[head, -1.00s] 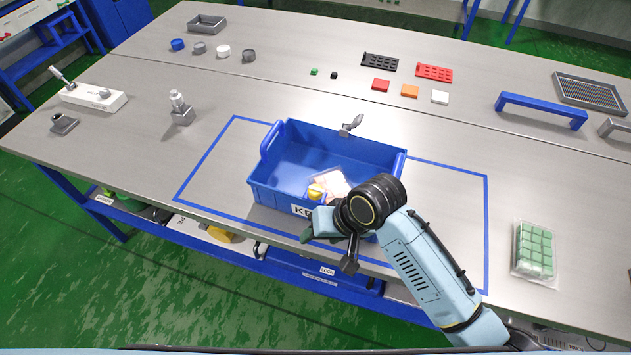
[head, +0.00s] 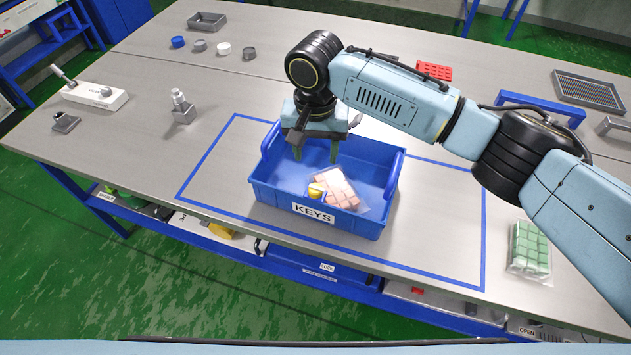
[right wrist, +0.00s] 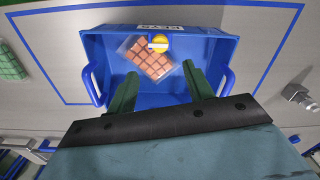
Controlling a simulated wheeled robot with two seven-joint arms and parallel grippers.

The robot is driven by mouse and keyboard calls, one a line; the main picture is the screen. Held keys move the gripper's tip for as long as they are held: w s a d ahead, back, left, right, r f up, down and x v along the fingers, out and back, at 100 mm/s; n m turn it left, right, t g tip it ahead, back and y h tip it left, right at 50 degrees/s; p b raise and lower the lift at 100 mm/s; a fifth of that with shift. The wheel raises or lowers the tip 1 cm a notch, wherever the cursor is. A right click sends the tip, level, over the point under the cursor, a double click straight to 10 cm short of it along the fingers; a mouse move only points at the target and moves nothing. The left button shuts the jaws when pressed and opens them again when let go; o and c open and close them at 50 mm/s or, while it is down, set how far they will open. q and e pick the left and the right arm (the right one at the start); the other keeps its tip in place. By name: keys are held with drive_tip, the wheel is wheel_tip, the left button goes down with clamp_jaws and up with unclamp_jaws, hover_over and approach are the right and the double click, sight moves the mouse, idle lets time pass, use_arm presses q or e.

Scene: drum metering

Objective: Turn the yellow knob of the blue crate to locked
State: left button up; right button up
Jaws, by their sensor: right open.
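The blue crate (head: 385,215) stands inside a blue tape outline, its KEYS label (head: 313,213) on the front wall. The yellow knob (head: 315,190) shows at the inner side of that front wall; it also shows in the right wrist view (right wrist: 160,41), with a pale bar across it. No lock marking is readable. A clear bag of pinkish-orange blocks (head: 340,187) lies in the crate beside the knob. My right gripper (head: 316,158) is open and empty, fingers pointing down over the crate, farther back than the knob and apart from it. My left gripper is out of view.
A bag of green blocks (head: 530,248) lies at right. A blue bar handle (head: 510,98) and a grey mesh tray (head: 588,92) are at the back right. A white lever block (head: 94,95) and a grey fitting (head: 182,106) stand left.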

sight(315, 188)
wheel_tip(315, 188, down, 11)
drive_tip(key=shift+f, duration=0.15)
drive_tip(key=shift+c, duration=0.4)
drive_tip(key=c, duration=0.9)
